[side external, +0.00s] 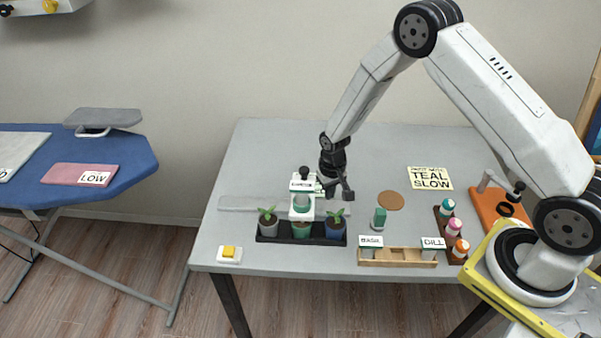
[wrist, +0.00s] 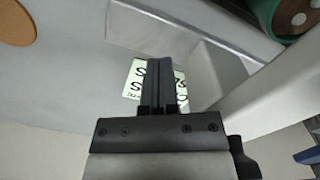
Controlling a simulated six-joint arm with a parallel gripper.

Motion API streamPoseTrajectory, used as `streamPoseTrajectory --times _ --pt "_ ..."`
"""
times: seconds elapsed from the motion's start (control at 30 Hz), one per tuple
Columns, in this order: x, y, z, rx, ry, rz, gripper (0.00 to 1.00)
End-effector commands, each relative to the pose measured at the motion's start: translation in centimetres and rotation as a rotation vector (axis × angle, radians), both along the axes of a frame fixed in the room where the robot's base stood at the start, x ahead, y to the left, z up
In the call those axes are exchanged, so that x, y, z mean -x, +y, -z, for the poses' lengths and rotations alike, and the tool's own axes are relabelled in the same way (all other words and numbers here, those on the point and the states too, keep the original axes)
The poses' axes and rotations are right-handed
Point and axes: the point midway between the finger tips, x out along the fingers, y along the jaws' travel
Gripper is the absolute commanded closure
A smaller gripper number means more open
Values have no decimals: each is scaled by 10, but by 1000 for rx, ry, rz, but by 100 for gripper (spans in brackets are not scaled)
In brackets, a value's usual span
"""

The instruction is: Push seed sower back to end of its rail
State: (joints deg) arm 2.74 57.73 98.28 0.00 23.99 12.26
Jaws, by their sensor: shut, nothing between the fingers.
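The seed sower (side external: 302,209), a white carriage with a green part and a label on top, stands on its pale rail (side external: 240,203) behind the pot tray. It is nearer the rail's right end, with a long bare stretch to its left. My gripper (side external: 336,188) is low, close to the sower's right side. In the wrist view my gripper (wrist: 163,72) is shut and empty, its fingers partly covering a printed label (wrist: 136,80). White sower-like surfaces (wrist: 215,75) show beside the fingers. I cannot tell whether the fingers touch the sower.
A black tray (side external: 268,239) with several potted seedlings stands in front of the rail. A yellow button (side external: 229,252) is at the front left.

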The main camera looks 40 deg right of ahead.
Motion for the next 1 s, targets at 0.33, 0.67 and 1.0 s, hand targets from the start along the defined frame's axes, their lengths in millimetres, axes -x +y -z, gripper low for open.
streamPoseTrajectory --times 0.33,0.67,1.0 --pt "0 0 0 0 0 0 100" --pt "4 -5 0 0 -1 1 100" --pt "13 -14 0 0 0 0 100"
